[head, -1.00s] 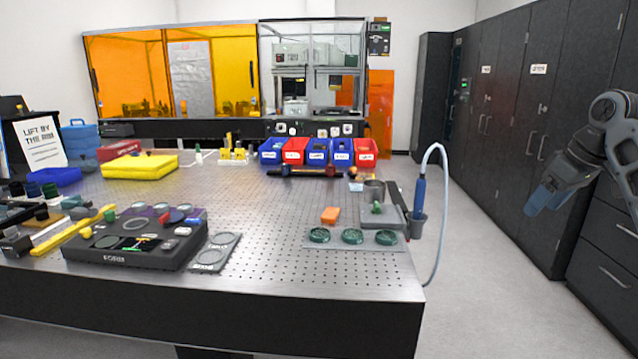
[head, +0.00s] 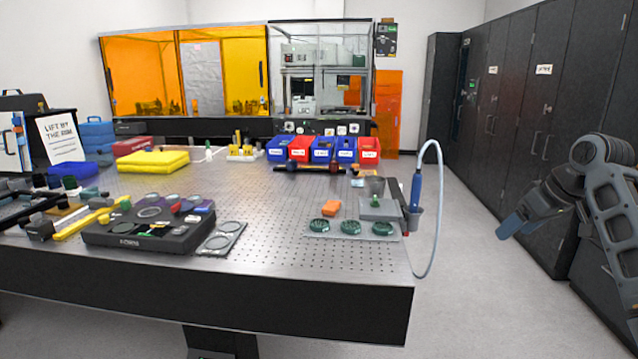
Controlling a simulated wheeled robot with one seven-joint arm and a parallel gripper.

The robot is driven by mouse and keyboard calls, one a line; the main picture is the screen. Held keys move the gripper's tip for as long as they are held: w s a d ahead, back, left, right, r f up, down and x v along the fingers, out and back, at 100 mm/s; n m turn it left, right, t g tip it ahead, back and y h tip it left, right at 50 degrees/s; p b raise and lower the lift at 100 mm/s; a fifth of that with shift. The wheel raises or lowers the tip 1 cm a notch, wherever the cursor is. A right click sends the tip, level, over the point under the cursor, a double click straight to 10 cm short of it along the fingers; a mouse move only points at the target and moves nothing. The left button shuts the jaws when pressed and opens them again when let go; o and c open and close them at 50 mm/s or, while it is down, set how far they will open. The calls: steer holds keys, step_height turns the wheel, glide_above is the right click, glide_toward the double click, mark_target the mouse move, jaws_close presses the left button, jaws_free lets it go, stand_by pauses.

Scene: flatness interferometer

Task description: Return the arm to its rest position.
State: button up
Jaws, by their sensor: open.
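My gripper (head: 512,224) is at the right of the head view, off the right side of the table and in front of the dark cabinets. Its blue fingers point down and to the left. It is open, and I see nothing held in it. My arm is folded, with its elbow up at the right edge of the picture. The gripper is apart from the table and everything on it.
The perforated metal table (head: 270,185) fills the left and middle. A blue handheld tool (head: 415,190) with a pale hose (head: 437,200) stands at its right edge. Dark cabinets (head: 510,110) line the right wall. The floor (head: 470,290) between table and arm is clear.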

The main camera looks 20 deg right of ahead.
steer(key=w+a+f+t, duration=0.3)
steer(key=w+a+f, duration=0.1)
steer(key=a+f, duration=1.2)
steer(key=s+a+f+m+t, duration=0.1)
steer(key=s+a+f, duration=0.3)
steer(key=a, duration=0.5)
steer(key=s+a+f+m+t, duration=0.1)
steer(key=s+a+f, duration=0.3)
steer(key=a, duration=0.6)
steer(key=s+a+r+t+h, duration=0.1)
steer(key=s+a, duration=0.3)
steer(key=s, duration=0.5)
steer(key=s+a+r+t, duration=0.1)
steer(key=s+a+r, duration=0.15)
steer(key=s, duration=0.75)
steer(key=s+a+r+n+t+y, duration=0.1)
steer(key=s+r+n+t, duration=0.1)
steer(key=s+r, duration=0.9)
steer(key=s+n, duration=0.1)
steer(key=s, duration=0.2)
steer(key=shift+s, duration=0.2)
steer(key=shift+r, duration=0.1)
